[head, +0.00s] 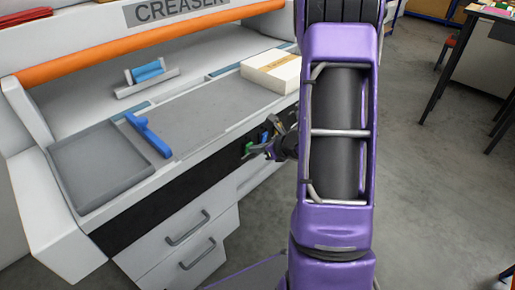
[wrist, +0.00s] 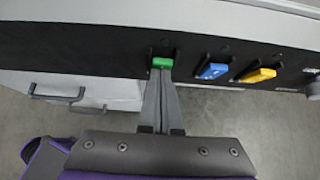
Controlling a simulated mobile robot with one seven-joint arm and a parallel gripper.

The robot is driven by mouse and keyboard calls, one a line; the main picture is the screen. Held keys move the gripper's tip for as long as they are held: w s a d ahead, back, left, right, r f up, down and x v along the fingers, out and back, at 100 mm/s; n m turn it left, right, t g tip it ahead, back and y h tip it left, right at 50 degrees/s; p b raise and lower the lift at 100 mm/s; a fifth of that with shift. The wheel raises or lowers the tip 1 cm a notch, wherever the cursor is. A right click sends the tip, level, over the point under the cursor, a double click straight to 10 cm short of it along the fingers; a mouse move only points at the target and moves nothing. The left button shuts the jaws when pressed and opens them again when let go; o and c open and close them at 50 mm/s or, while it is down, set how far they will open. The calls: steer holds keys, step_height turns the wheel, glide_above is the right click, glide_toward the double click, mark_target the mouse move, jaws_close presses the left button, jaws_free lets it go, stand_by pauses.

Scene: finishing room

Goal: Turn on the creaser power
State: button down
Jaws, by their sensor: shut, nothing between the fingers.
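The creaser (head: 185,95) is a white and grey machine with a black control strip (wrist: 90,45) along its front. In the wrist view, a green switch (wrist: 162,62), a blue switch (wrist: 213,71) and a yellow switch (wrist: 258,75) sit in a row on the strip. My gripper (wrist: 161,72) is shut and empty, its fingertips at the lower edge of the green switch. They look to be touching it or very close. In the head view my gripper (head: 270,148) is at the strip, and the green switch (head: 249,147) shows beside it. Which power state the switch shows I cannot tell.
A grey knob (wrist: 313,88) is at the strip's right end. Drawers with handles (head: 187,228) are below the strip. A boxed paper stack (head: 272,72) and a blue-handled tool (head: 148,134) lie on the creaser top. Open floor (head: 430,190) is at right.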

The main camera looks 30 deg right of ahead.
steer(key=shift+w+a+r+g+p, duration=0.2)
steer(key=shift+w+r+g+p, duration=0.15)
steer(key=shift+r+p, duration=0.3)
steer(key=shift+s+d+f+b, duration=0.1)
steer(key=shift+f+b, duration=0.35)
steer(key=shift+b, duration=0.05)
steer(key=shift+r, duration=0.1)
steer(key=shift+r+p, duration=0.45)
steer(key=shift+r, duration=0.25)
steer(key=shift+s+d, duration=0.1)
